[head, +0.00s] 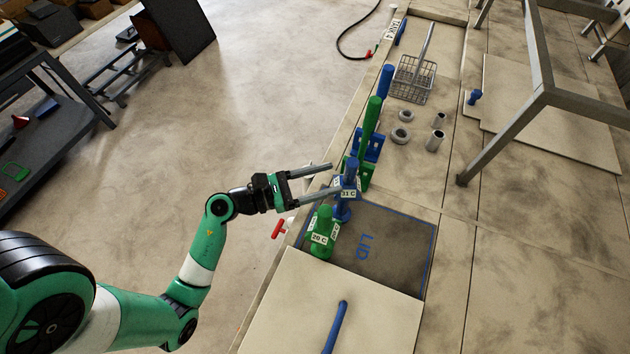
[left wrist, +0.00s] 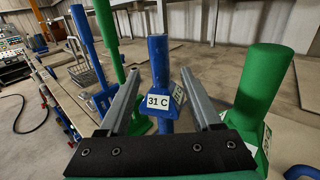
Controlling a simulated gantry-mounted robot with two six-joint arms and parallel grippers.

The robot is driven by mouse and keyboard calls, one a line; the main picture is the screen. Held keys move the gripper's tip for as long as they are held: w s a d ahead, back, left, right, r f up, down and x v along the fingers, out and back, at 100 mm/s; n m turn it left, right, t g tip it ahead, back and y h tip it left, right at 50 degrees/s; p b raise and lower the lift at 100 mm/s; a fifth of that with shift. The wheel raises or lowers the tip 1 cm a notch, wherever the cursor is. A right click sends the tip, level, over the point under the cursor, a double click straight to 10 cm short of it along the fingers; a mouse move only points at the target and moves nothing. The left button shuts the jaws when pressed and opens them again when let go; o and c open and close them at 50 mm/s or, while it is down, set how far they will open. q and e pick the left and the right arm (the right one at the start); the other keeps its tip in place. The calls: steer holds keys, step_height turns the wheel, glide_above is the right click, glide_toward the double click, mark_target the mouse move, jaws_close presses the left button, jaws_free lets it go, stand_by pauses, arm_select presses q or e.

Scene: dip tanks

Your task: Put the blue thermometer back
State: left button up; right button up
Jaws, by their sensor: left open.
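The blue thermometer (head: 350,176), with a "31 C" label, stands upright at the far left corner of the dark panel marked LID. It also shows in the left wrist view (left wrist: 158,60). My left gripper (head: 336,178) is open at its label block. In the left wrist view the thermometer appears between the two open fingers (left wrist: 167,92), with no clear grip on it. A green thermometer (head: 321,217) labelled "20 C" stands nearer, and shows right of the fingers in the left wrist view (left wrist: 262,85). My right gripper is out of view.
The dark LID panel (head: 395,255) has a blue rim; a pale cover (head: 300,300) with a blue handle (head: 334,328) lies nearer. A wire basket (head: 412,80) and several grey rings and cylinders lie beyond. A red-handled valve (head: 279,228) sticks out at the bench side.

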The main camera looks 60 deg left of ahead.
arm_select(q)
steer(key=v, duration=0.3)
